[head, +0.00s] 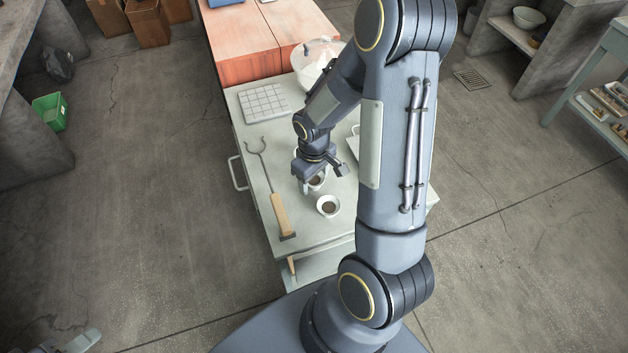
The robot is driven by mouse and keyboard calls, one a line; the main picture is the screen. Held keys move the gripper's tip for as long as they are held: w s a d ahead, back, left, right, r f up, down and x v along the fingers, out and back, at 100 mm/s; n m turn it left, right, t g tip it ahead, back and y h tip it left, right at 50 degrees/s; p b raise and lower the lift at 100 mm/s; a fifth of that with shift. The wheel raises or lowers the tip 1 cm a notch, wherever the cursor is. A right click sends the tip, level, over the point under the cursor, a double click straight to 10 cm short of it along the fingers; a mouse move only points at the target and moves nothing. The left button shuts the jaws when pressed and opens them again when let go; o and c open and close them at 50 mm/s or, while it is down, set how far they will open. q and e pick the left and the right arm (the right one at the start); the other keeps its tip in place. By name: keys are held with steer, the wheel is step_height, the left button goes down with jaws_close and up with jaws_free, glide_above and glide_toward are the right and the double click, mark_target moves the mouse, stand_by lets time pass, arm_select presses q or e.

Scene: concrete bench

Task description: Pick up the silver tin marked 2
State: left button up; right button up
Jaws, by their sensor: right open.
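My right gripper (322,178) points down over the bench top, with its two fingers spread apart. A small pale round container (317,181) with a dark inside sits under it, between or just behind the fingers and partly covered by them. A second pale container (328,206) with a dark brown inside stands clear in front of it. I cannot read a number on either, nor tell whether either is the silver tin marked 2. My right arm hides part of the bench's right side. My left gripper is not in view.
The pale bench (255,215) holds a long wooden-handled fork (275,195), a white gridded tray (264,103) and a clear-lidded bowl (318,62). A partly hidden pale item (353,147) lies beside my arm.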

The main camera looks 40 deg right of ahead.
steer(key=c, duration=0.7)
steer(key=shift+r, duration=0.1)
steer(key=shift+c, duration=0.2)
